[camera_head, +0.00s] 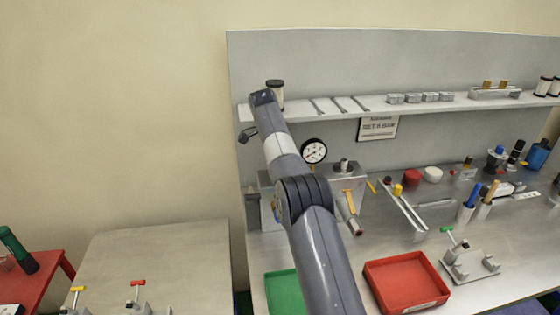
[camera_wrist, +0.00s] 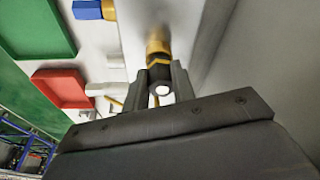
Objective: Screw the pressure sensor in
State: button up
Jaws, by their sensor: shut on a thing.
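In the wrist view my gripper (camera_wrist: 161,76) is shut on a small round part, which I take to be the pressure sensor (camera_wrist: 160,68). It has a dark body with a bright white end facing the camera, and brass-coloured metal (camera_wrist: 157,47) shows beyond the fingers. The brass end lies against or very close to a pale grey surface; I cannot tell whether its thread is engaged. In the head view my arm reaches to the left end of the bench and hides most of the work spot. A grey block (camera_head: 346,176) with fittings stands just right of my arm.
A round gauge (camera_head: 314,151) sits behind my arm, under a shelf (camera_head: 370,106) holding small parts. A red tray (camera_head: 405,286) and a green tray (camera_head: 281,291) lie at the bench front. Bottles and tools crowd the right. A wall is close on the right in the wrist view.

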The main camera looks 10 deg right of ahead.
jog(key=shift+r, duration=0.1)
jog(key=o, duration=1)
jog(key=shift+c, duration=0.6)
jog(key=shift+n, duration=0.3)
jog(key=shift+n+b, duration=0.6)
jog(key=shift+b, duration=0.1)
jog(key=n, duration=0.2)
jog(key=n+t+y+b, duration=0.1)
jog(key=n, duration=0.2)
jog(key=shift+s+d, duration=0.2)
jog(key=shift+n, duration=0.7)
